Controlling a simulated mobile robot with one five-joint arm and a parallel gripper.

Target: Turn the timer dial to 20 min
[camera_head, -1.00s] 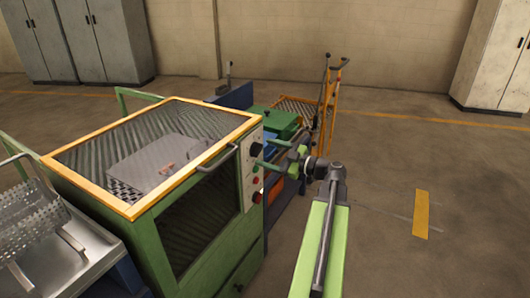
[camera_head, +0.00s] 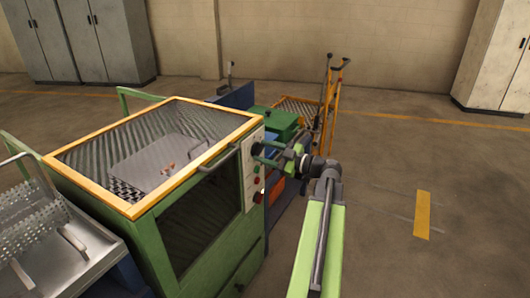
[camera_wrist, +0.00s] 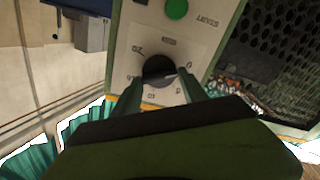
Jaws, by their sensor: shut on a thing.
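The timer dial (camera_wrist: 158,68) is a round black knob on the pale control panel (camera_wrist: 120,45) in the wrist view. Printed numbers ring it, turned upside down in this view; its exact setting is hard to read. My gripper (camera_wrist: 161,80) is shut on the dial, with one green finger on each side of it. In the head view my gripper (camera_head: 266,152) reaches from the right to the upper part of the panel (camera_head: 249,180) on the green furnace (camera_head: 155,245). The fingers partly cover the dial there.
A green round button (camera_wrist: 176,9) is near the dial. A red knob (camera_head: 257,183) sits lower on the panel. A grey handle (camera_head: 220,160) is on the furnace's orange-rimmed top. An orange trolley (camera_head: 328,110) stands behind. The floor at right is clear.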

